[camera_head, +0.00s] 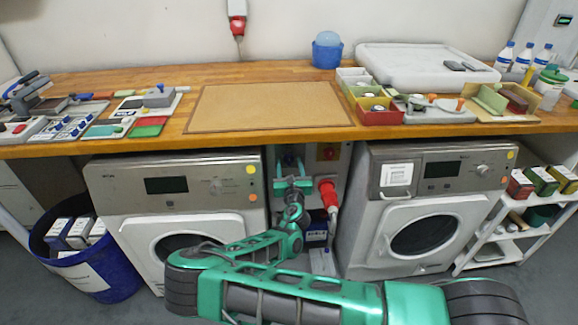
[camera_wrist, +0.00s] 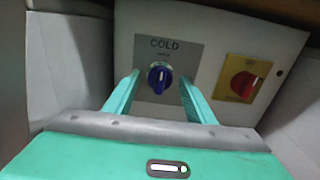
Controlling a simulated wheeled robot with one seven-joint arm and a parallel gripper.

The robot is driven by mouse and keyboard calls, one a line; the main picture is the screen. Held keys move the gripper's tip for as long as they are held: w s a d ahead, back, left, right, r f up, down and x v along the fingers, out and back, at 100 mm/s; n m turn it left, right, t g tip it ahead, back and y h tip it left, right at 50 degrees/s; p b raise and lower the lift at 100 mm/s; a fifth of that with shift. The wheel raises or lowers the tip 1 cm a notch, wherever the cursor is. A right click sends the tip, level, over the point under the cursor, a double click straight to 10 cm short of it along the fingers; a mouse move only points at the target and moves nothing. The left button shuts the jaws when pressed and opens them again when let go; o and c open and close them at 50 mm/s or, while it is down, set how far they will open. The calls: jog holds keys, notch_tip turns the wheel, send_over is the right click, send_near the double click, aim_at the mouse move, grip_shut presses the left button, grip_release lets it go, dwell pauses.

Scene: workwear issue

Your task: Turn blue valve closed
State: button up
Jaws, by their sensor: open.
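The blue valve (camera_wrist: 160,76) is a round knob with a white pointer line, on a grey plate marked COLD (camera_wrist: 168,52) in the wrist view. The pointer stands close to upright. My gripper (camera_wrist: 157,84) is open, with one green finger on each side of the blue valve; I cannot tell whether either finger touches it. In the head view my gripper (camera_head: 290,165) reaches into the gap between two washing machines, and the blue valve is mostly hidden there.
A red knob on a yellow plate (camera_wrist: 243,82) is right of the blue valve. A left washer (camera_head: 180,185) and a right washer (camera_head: 425,200) flank the gap. A red plug with cable (camera_head: 328,193) hangs beside my gripper. The wooden worktop (camera_head: 160,135) is above.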

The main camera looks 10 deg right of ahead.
jog(key=shift+w, duration=0.2)
jog(key=c, duration=1)
